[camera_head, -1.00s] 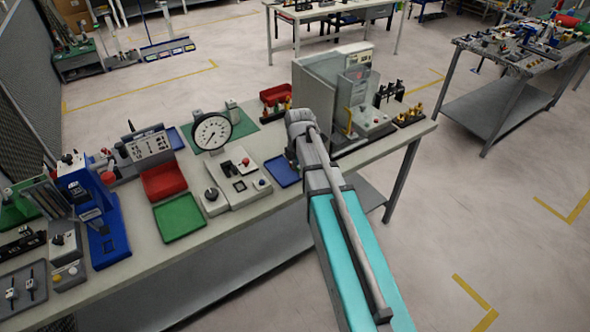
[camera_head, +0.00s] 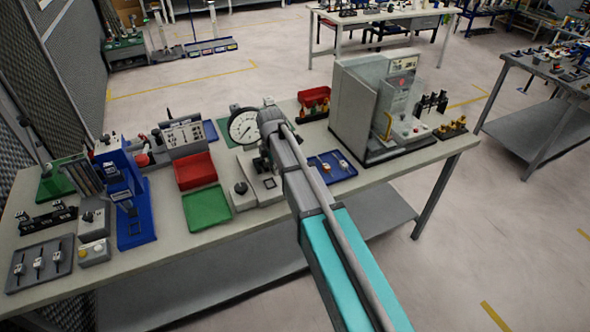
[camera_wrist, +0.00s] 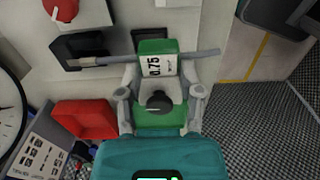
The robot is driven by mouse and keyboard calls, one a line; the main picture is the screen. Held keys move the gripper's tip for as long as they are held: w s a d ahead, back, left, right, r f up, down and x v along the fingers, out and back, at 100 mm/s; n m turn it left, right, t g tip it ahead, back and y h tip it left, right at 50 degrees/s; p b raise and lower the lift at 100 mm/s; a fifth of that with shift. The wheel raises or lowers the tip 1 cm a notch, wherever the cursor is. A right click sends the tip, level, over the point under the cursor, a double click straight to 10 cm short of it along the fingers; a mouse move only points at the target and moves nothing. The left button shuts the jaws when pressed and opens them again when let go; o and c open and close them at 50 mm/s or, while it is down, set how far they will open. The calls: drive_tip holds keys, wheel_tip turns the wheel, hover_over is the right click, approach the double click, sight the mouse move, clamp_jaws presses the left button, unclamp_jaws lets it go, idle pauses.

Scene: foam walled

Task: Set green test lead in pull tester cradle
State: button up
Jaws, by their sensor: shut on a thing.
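The green test lead, with a white 0.75 label, shows in the wrist view (camera_wrist: 156,66). A thin grey wire sticks out to both sides. My gripper (camera_wrist: 162,92) is shut on its green body. The wire's left end overlaps a black block (camera_wrist: 84,48) on the pale tester plate; I cannot tell whether they touch. In the head view the pull tester has a round dial (camera_head: 244,125) and a pale base (camera_head: 243,196). My arm covers part of that base and hides the held lead. I cannot clearly make out the cradle.
A blue tray (camera_head: 347,174) with several small parts lies right of my arm. A red tray (camera_head: 195,171) and a green tray (camera_head: 207,208) lie left of the tester. A tall grey machine (camera_head: 355,100) stands on the bench's right.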

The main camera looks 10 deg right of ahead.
sight(267, 185)
drive_tip(key=shift+w+a+f, duration=0.1)
drive_tip(key=shift+w+a, duration=0.05)
drive_tip(key=shift+a, duration=0.6)
drive_tip(key=shift+w+a+f, duration=0.1)
drive_tip(key=shift+w+a, duration=0.05)
drive_tip(key=shift+a, duration=0.55)
drive_tip(key=shift+f+b, duration=0.2)
drive_tip(key=shift+b, duration=0.15)
drive_tip(key=shift+f+b, duration=2)
drive_tip(key=shift+f+b, duration=0.7)
drive_tip(key=o, duration=1.2)
drive_tip(key=shift+r, duration=0.2)
